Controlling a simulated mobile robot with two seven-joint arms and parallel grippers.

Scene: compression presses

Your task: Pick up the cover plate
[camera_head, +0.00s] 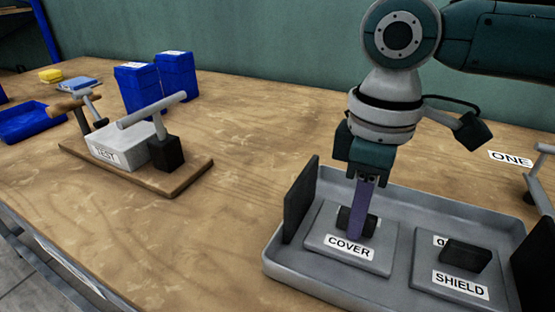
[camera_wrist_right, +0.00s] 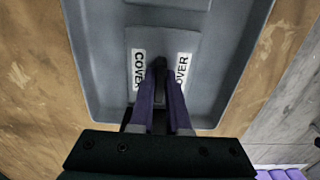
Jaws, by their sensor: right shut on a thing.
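The cover plate (camera_head: 322,240) is a grey square plate with a dark handle and a "COVER" label. It lies in the left part of a grey tray (camera_head: 290,280). My right gripper (camera_head: 357,230) points down over the plate, its purple fingers shut on the handle. In the right wrist view the fingers (camera_wrist_right: 160,95) close around the dark handle, between two "COVER" labels on the plate (camera_wrist_right: 183,42). The plate appears to rest on the tray floor. My left gripper is not in view.
A shield plate (camera_head: 425,265) with a dark handle lies beside the cover plate in the tray. Dark upright panels (camera_head: 300,200) stand at the tray's ends. A "TEST" press (camera_head: 120,150) on a wooden base stands left. Blue bins (camera_head: 177,75) are behind it. The table between press and tray is clear.

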